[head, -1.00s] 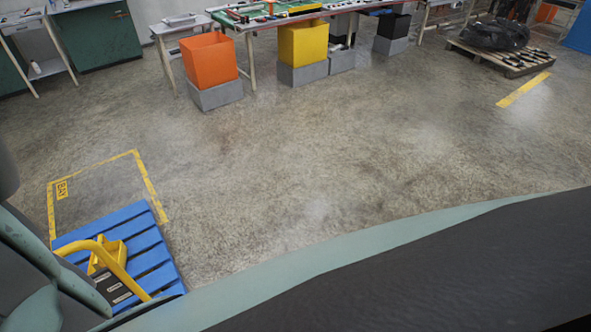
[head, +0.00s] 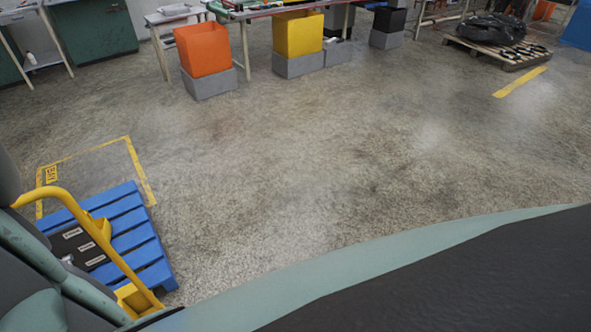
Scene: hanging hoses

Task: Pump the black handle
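No black handle can be made out in the head view. A bent yellow tubular bar (head: 100,240) stands at the lower left, in front of a blue slatted pallet (head: 148,254). A yellow block-like part (head: 134,298) is at its lower end. A dark panel with several pale labels (head: 78,246) shows behind the bar. My gripper is not in view. Teal and dark surfaces at the left edge and along the bottom hide what lies behind them.
Yellow floor tape (head: 141,172) marks an area around the pallet. The concrete floor (head: 300,180) is clear in the middle. An orange bin (head: 204,49) and a yellow bin (head: 298,42) stand on grey blocks by a workbench. A wooden pallet (head: 497,55) holds black coiled material.

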